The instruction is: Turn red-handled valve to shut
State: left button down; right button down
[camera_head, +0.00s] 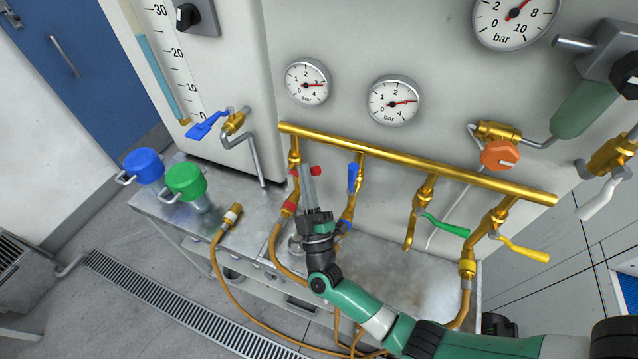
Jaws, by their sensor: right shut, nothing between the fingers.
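The red-handled valve sits on the leftmost branch of the brass manifold pipe (420,168). Its red handle (317,171) shows on both sides of my fingers and looks roughly crosswise to the branch; its middle is hidden behind them. My right gripper (307,170) comes up from below right with its fingers shut, pointing up in front of the handle. Nothing shows held between the fingers. I cannot tell whether they touch the handle. My left gripper is not in view.
A blue-handled valve (353,178) is close on the right. Further right are a green lever (445,226) and a yellow lever (524,248). Brass hoses (232,290) hang below the metal bench (385,275). Pressure gauges (394,101) sit above on the panel.

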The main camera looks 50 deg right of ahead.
jog(key=f+m+g+h+b, duration=0.1)
jog(key=m+g+h+b, duration=0.2)
jog(key=m+b, duration=0.1)
jog(key=s+f+m+g+h+b, duration=0.1)
jog(key=f+m+g+h+b, duration=0.1)
jog(key=m+h+b, duration=0.1)
jog(key=f+m+g+h+b, duration=0.1)
jog(key=m+g+h+b, duration=0.2)
jog(key=m+b, duration=0.3)
jog(key=shift+s+d+f+g, duration=0.15)
jog(key=shift+s+f+g, duration=0.15)
jog(key=shift+s, duration=0.1)
jog(key=shift+f, duration=0.15)
notch_tip(320, 180, up, 5)
jog(key=p, duration=0.5)
jog(key=w+b+v, duration=0.1)
jog(key=b+v, duration=0.2)
jog(key=v, duration=0.8)
jog(key=shift+f, duration=0.25)
